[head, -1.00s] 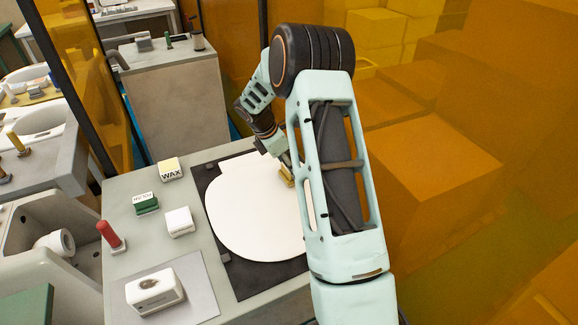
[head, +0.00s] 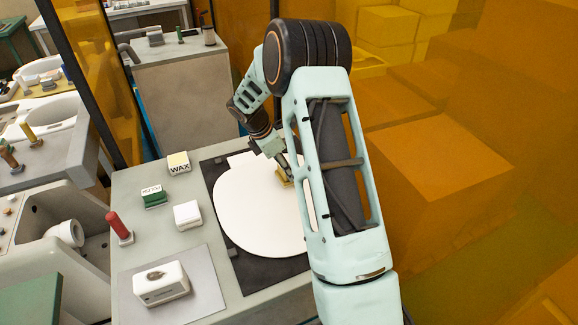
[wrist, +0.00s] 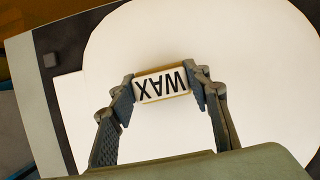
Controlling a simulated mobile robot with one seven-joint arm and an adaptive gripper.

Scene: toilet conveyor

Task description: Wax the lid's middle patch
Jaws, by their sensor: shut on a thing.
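The white lid (head: 245,205) lies flat on a dark mat and shows no visible patch marks. My gripper (wrist: 166,76) is shut on a wax block (wrist: 162,88), whose white face reads WAX upside down in the wrist view and whose edge is yellowish. In the head view the yellowish block (head: 285,178) is over the lid's upper right part, beside my arm. I cannot tell if it touches the lid. My arm hides the lid's right side.
On the grey counter left of the lid stand a second WAX block (head: 179,163), a green POLISH block (head: 154,196), a plain white block (head: 187,215) and a red-handled tool (head: 119,228). A white box (head: 161,283) sits on a grey sheet. Orange panels stand right.

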